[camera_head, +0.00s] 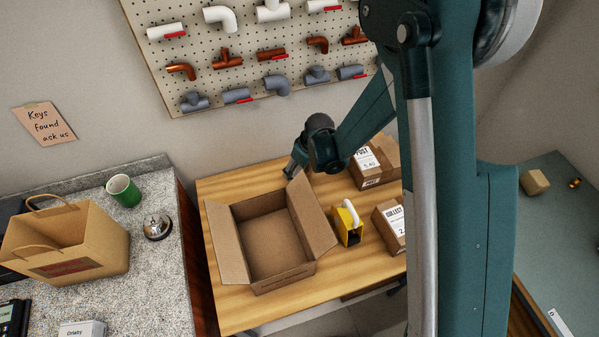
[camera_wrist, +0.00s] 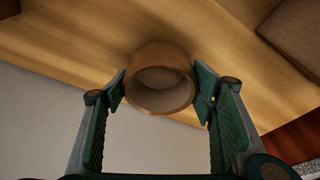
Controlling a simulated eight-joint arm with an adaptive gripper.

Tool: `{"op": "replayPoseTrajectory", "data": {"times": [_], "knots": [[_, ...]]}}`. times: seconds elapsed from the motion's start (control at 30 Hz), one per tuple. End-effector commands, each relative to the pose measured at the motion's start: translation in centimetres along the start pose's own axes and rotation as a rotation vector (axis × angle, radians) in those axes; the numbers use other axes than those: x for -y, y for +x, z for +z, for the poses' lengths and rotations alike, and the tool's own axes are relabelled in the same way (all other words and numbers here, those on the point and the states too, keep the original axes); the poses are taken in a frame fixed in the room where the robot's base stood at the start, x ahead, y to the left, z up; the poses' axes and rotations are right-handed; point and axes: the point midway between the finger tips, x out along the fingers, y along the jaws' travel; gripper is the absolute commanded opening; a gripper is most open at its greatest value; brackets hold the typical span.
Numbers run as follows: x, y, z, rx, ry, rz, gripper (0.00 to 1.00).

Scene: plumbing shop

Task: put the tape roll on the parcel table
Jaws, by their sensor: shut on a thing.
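The tape roll (camera_wrist: 160,92) is a brown ring in the wrist view, between the two green-padded fingers of my gripper (camera_wrist: 162,80), which is shut on it. Its open centre faces the camera. In the head view my gripper (camera_head: 292,170) is over the far edge of the wooden parcel table (camera_head: 228,306), behind the open carton; I cannot make out the roll there. The table's wood (camera_wrist: 60,45) also fills the upper part of the wrist view. I cannot tell whether the roll touches it.
An open empty carton (camera_head: 268,245) takes up the table's left and middle. A yellow tape dispenser (camera_head: 348,226) and labelled parcels (camera_head: 390,222) (camera_head: 370,168) stand to its right. A stone counter (camera_head: 160,290) with a paper bag (camera_head: 70,240) is at left. A wall and pegboard rise behind.

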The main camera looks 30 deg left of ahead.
Motion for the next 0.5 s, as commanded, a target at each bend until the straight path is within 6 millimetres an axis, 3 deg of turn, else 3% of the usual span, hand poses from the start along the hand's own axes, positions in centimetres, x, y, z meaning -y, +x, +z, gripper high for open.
{"op": "replayPoseTrajectory", "data": {"times": [0.2, 0.5], "knots": [[0.0, 1.4, 0.4, 0.0, 0.0, 0.0, 0.42], [0.0, 1.5, 0.4, 0.0, 0.0, 0.0, 0.42]]}}
